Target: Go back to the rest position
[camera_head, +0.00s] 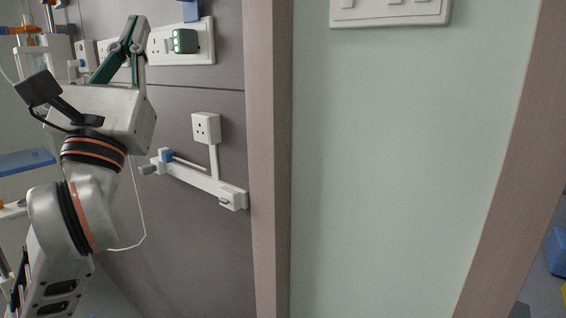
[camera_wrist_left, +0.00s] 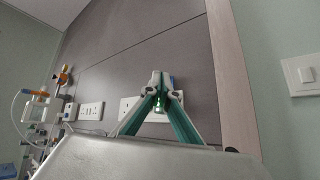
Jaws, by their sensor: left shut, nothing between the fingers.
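My left gripper (camera_head: 137,24) is raised in front of the grey wall panel (camera_head: 195,270), its green and grey fingers shut and empty. In the left wrist view my left gripper (camera_wrist_left: 158,78) points at the panel with its fingertips together. A small green device (camera_head: 185,41) sits on a white socket plate (camera_head: 205,56) just right of the fingers. In the wrist view the green device (camera_wrist_left: 159,103) shows behind the fingers, partly hidden. I cannot tell the exact gap between fingers and plate. My right gripper is in neither view.
A white rail (camera_head: 200,182) with a socket box (camera_head: 206,128) sticks out below the plate. A wooden post (camera_head: 268,150) and pale green wall (camera_head: 400,160) stand to the right. Medical equipment (camera_head: 45,60) and a blue surface (camera_head: 25,162) are at left.

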